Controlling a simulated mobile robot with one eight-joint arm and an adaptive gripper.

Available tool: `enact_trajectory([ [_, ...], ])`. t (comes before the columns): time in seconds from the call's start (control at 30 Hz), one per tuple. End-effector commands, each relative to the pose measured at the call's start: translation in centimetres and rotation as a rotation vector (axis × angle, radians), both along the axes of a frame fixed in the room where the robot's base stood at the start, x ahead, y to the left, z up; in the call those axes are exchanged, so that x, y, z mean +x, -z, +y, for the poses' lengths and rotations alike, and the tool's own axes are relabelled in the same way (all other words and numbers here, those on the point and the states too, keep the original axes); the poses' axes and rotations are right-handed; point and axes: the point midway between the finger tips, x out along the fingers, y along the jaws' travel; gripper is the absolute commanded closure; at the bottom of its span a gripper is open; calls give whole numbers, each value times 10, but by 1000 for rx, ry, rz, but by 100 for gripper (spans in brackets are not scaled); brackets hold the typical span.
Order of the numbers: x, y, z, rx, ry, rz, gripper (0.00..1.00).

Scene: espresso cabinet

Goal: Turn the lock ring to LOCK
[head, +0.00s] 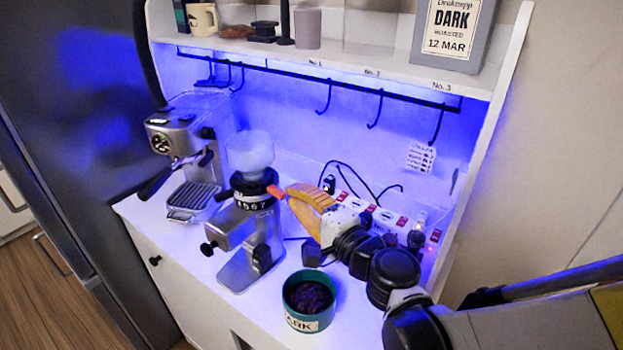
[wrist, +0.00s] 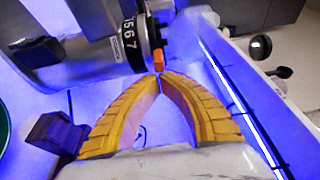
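The grinder (head: 248,240) stands on the white cabinet top, with a cloudy hopper (head: 250,152) on it. Below the hopper is a black ring (head: 252,201) with white numbers; 5, 6 and 7 also show on it in the wrist view (wrist: 129,42). An orange tab (head: 276,191) sticks out from the collar towards my gripper, and it also shows in the wrist view (wrist: 158,62). My gripper (head: 288,191) has yellow ribbed fingers, with tips together right at the tab's end (wrist: 160,77). I cannot tell whether they touch it. No LOCK mark is readable.
An espresso machine (head: 185,140) stands left of the grinder. A teal bowl (head: 310,301) with dark contents stands in front, near my arm. Hooks hang from a black rail (head: 320,78) above. A power strip (head: 385,218) with cables lies behind my gripper.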

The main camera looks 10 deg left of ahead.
Motion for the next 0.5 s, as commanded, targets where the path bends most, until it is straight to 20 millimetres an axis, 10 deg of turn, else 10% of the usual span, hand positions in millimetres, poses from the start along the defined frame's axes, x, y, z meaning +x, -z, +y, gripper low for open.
enact_trajectory([
  [0.5, -24, 0, 11, 0, -1, 0, 100],
])
